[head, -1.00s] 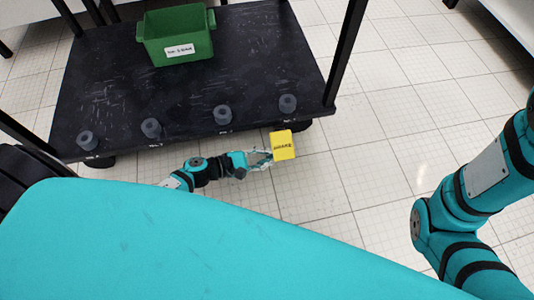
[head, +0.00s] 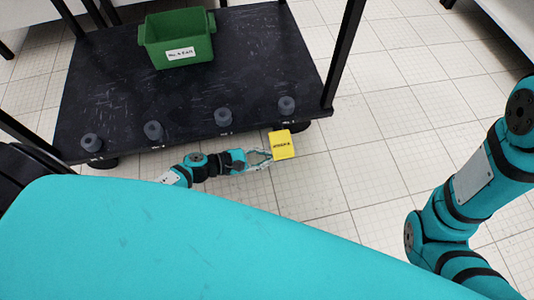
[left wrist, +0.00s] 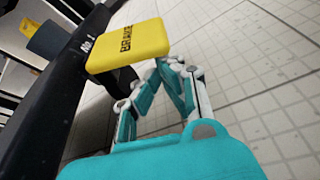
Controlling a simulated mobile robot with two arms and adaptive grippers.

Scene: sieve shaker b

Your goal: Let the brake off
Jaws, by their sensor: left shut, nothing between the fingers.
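The yellow brake block (head: 283,145) sits at the front right corner of the dark cart, below its edge. It also shows in the left wrist view (left wrist: 130,42), with dark lettering on its face. My left gripper (head: 268,157) is at the block's left side in the head view. In the left wrist view its fingers (left wrist: 165,68) are together and empty, just by the lower edge of the block. I cannot tell whether they touch it. My right gripper is not in view; only my right arm shows at the right.
The black cart deck (head: 180,95) holds a green bin (head: 177,38) and several dark round knobs (head: 223,117) along its front edge. Cart posts rise at the corners. Tiled floor (head: 400,130) is clear to the right of the cart.

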